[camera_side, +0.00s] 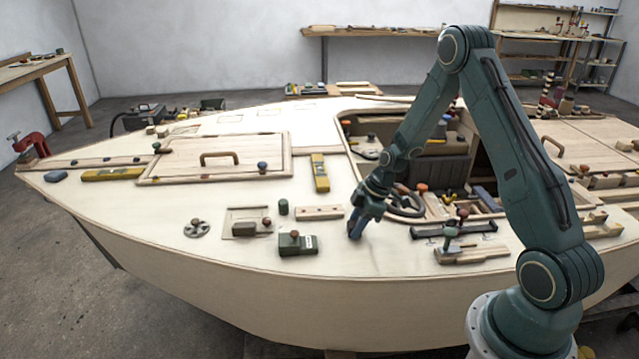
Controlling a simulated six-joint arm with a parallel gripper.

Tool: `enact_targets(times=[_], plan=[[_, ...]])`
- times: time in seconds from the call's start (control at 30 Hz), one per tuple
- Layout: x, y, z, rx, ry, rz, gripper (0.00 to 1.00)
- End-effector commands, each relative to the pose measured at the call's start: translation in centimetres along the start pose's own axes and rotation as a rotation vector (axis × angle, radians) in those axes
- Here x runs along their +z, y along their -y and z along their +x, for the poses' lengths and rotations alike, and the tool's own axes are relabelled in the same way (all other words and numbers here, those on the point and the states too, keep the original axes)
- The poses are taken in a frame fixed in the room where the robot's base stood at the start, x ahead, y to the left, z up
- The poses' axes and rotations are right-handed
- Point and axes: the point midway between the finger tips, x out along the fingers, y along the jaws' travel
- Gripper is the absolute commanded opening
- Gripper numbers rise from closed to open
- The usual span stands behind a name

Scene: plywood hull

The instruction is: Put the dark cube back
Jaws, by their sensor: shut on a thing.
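My gripper (356,229) points down over the pale plywood deck (335,262), right of the middle. It is shut on a small dark thing, which looks to be the dark cube; the fingers hide most of it, and its shape is not clear. I cannot tell whether it touches the deck. No other plain dark cube stands out on the deck. Left of my gripper is a pale wooden strip with holes (319,213).
A green box with a red knob (297,243), a dark green cylinder (283,207) and a plate with a small block (245,222) lie to the left. The deck in front is bare.

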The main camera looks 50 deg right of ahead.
Motion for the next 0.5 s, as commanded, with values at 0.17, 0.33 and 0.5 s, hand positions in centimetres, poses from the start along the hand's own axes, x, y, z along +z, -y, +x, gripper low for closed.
enact_targets(times=[0.17, 0.33, 0.5], plan=[[0.12, -0.01, 0.30, 0.000, 0.000, 0.000, 0.14], [0.10, -0.01, 0.25, 0.000, 0.000, 0.000, 0.54], [0.10, -0.01, 0.25, 0.000, 0.000, 0.000, 0.54]])
